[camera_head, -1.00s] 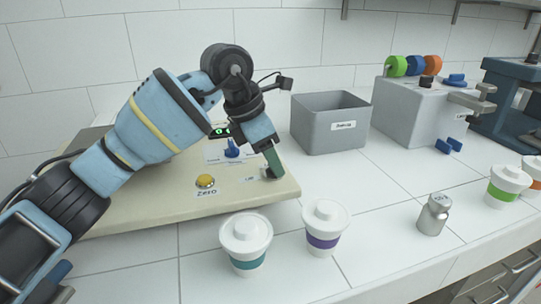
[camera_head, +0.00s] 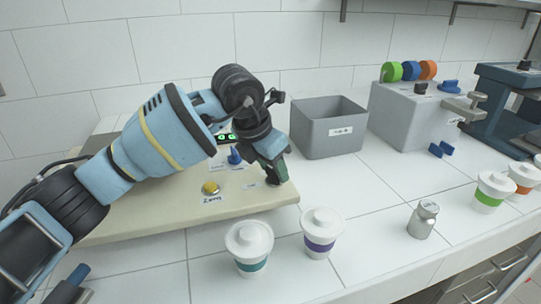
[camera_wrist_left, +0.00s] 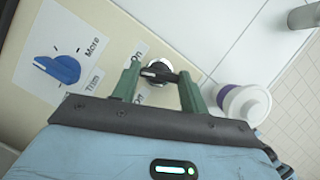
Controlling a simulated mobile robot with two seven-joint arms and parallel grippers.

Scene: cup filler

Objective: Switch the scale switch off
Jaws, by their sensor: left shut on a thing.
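The scale is a cream slab (camera_head: 150,212) on the counter. Its small switch shows in the left wrist view (camera_wrist_left: 160,70), with a silver round base, a black lever and "On" and "Off" style labels on either side. My left gripper (camera_head: 276,180) reaches down to the scale's right front corner. In the left wrist view its green fingers (camera_wrist_left: 161,72) stand on both sides of the lever and are shut on it. In the head view the fingers mostly hide the switch. The scale's display (camera_head: 226,138) is lit green. My right gripper is not in view.
On the scale are a yellow Zero button (camera_head: 210,188) and a blue trim knob (camera_head: 235,156). Lidded cups, one teal-banded (camera_head: 249,245) and one purple-banded (camera_head: 321,235), stand close in front. A grey bin (camera_head: 328,128) is behind right. A metal weight (camera_head: 423,220) stands further right.

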